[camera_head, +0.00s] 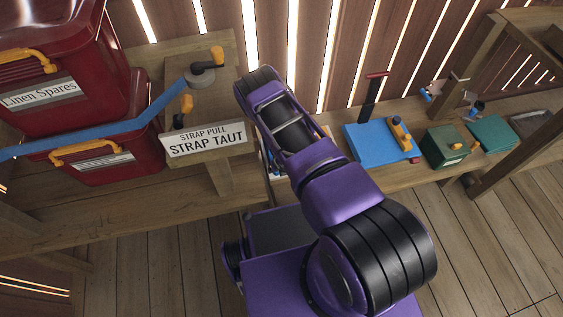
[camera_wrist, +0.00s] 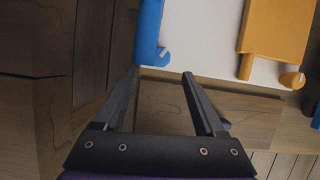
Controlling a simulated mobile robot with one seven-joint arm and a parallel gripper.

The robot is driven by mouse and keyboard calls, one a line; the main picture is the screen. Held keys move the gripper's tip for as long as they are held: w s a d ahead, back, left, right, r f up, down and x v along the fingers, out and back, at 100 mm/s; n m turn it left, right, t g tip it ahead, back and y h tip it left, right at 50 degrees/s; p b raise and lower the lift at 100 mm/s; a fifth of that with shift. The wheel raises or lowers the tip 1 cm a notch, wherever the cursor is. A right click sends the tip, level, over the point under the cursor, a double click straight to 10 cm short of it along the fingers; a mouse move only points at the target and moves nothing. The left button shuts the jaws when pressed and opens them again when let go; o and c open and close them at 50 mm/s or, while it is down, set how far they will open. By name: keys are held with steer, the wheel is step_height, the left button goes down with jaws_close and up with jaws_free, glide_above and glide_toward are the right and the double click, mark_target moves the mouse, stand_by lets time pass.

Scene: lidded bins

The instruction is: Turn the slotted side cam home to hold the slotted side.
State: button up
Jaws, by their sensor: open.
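In the wrist view my gripper (camera_wrist: 161,74) is open, its two dark fingers apart with nothing between them. A blue upright piece (camera_wrist: 150,25) stands just beyond the fingertips. A small rounded blue cam (camera_wrist: 162,57) with a pale mark sits at its lower end, close ahead of the gap between the fingers. An orange piece (camera_wrist: 275,30) is to the right, with a rounded orange cam (camera_wrist: 292,79) at its lower right. I cannot tell which of the two is the slotted side. In the head view my arm hides the gripper and these pieces.
A pale panel (camera_wrist: 205,35) lies between the blue and orange pieces. A blue board (camera_head: 372,143), a green box (camera_head: 447,148) and a teal box (camera_head: 490,133) are right.

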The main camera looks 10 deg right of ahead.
steer(key=p+v, duration=0.1)
steer(key=v, duration=0.9)
steer(key=s+a+f+n+g+y, duration=0.2)
steer(key=s+f, duration=0.1)
steer(key=s, duration=0.1)
steer(key=w+d+r+n+y, duration=0.1)
steer(key=w+d+r+n, duration=0.2)
steer(key=w+d+n, duration=0.4)
steer(key=shift+t, duration=0.3)
steer(key=b+x, duration=0.6)
steer(key=x, duration=1.1)
steer(key=shift+s+b, duration=0.2)
steer(key=shift+b, duration=0.15)
jaws_close()
